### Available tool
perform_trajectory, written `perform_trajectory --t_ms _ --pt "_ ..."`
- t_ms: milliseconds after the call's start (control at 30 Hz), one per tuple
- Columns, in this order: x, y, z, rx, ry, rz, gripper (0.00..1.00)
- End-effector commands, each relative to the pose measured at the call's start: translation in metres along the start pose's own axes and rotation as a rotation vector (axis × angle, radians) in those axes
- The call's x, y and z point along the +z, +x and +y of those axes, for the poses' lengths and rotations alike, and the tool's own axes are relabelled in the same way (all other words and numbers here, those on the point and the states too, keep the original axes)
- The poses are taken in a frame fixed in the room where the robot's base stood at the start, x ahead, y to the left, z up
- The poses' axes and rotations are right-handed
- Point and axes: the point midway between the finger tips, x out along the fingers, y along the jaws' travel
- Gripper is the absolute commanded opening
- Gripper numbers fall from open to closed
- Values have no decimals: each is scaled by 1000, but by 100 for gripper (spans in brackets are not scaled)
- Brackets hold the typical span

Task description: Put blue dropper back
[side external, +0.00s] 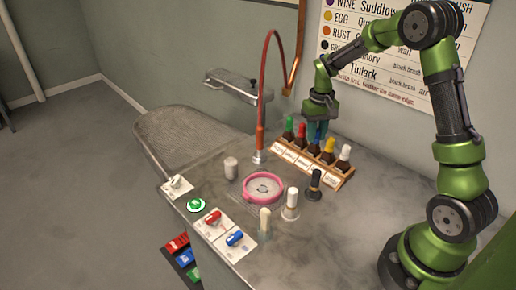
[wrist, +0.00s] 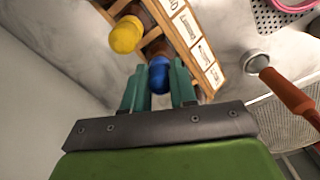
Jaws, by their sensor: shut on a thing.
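The blue dropper (wrist: 159,76) shows its round blue bulb between the two teal fingers of my gripper (wrist: 160,88) in the wrist view. My gripper is shut on it. In the side view my gripper (side external: 318,130) points down over the wooden rack (side external: 325,174), and the blue dropper (side external: 314,148) is at the place between the red dropper (side external: 301,131) and the yellow dropper (side external: 328,146). The fingers partly hide it, so I cannot tell how deep it sits. The rack also shows in the wrist view (wrist: 213,72) with its labels.
A green-topped dropper (side external: 289,124) and a white-topped one (side external: 345,152) stand at the rack's ends. A red hose (side external: 264,90) rises behind.

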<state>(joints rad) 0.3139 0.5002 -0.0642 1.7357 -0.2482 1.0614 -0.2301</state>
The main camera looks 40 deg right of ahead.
Motion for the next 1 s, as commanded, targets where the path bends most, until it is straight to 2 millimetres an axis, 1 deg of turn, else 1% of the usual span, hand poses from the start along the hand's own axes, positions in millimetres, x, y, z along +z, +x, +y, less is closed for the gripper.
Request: perform_trajectory --t_ms 267,300,467,1000 --pt "0 0 0 0 1 0 0" --pt "0 0 0 0 1 0 31" --pt "0 0 0 0 1 0 56" --pt "0 0 0 0 1 0 56"
